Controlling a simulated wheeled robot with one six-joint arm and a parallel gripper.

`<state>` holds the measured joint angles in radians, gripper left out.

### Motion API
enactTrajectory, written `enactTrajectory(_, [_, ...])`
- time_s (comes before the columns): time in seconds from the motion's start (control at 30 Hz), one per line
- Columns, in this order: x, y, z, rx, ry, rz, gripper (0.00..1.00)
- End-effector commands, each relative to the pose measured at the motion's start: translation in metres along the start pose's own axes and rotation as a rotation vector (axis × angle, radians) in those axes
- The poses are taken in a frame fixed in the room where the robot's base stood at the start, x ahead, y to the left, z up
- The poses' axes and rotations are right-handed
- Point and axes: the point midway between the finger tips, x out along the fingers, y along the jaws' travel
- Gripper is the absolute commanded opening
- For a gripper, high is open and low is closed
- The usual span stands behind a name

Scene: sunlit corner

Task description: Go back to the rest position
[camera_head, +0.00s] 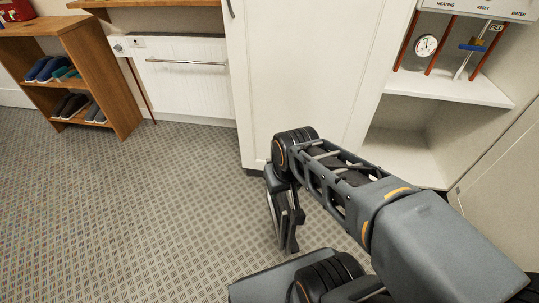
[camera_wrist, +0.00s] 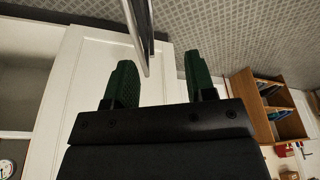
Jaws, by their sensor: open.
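My gripper (camera_head: 288,235) hangs below the end of my bent arm, above the carpeted floor and in front of the white cabinet door (camera_head: 300,75). In the wrist view its two green-padded fingers stand apart with a clear gap between them (camera_wrist: 159,62). Nothing is held between the fingers. A grey metallic shape enters from the top of the wrist view near the gap; I cannot tell what it is. The wrist view looks tilted, with the floor along the top.
A wooden shoe rack (camera_head: 90,65) with several shoes stands at the left. A white radiator (camera_head: 185,75) is beside it. At the right, an open white niche (camera_head: 450,88) holds a gauge (camera_head: 426,46) and red pipes. The patterned floor (camera_head: 130,220) at the left is clear.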

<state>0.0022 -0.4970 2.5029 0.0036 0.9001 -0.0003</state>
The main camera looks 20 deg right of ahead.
Motion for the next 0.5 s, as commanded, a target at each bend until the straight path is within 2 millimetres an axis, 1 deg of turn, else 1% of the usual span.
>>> enactTrajectory(0.17, [-0.020, 0.002, -0.006, 0.002, 0.007, 0.005, 0.50])
enactTrajectory(0.27, [-0.041, 0.004, -0.013, 0.003, 0.014, 0.010, 0.50])
enactTrajectory(0.37, [-0.069, 0.006, -0.021, 0.005, 0.025, 0.017, 0.50])
enactTrajectory(0.47, [-0.104, 0.010, -0.032, 0.007, 0.039, 0.027, 0.50])
enactTrajectory(0.5, [-0.119, 0.011, -0.037, 0.007, 0.045, 0.031, 0.50])
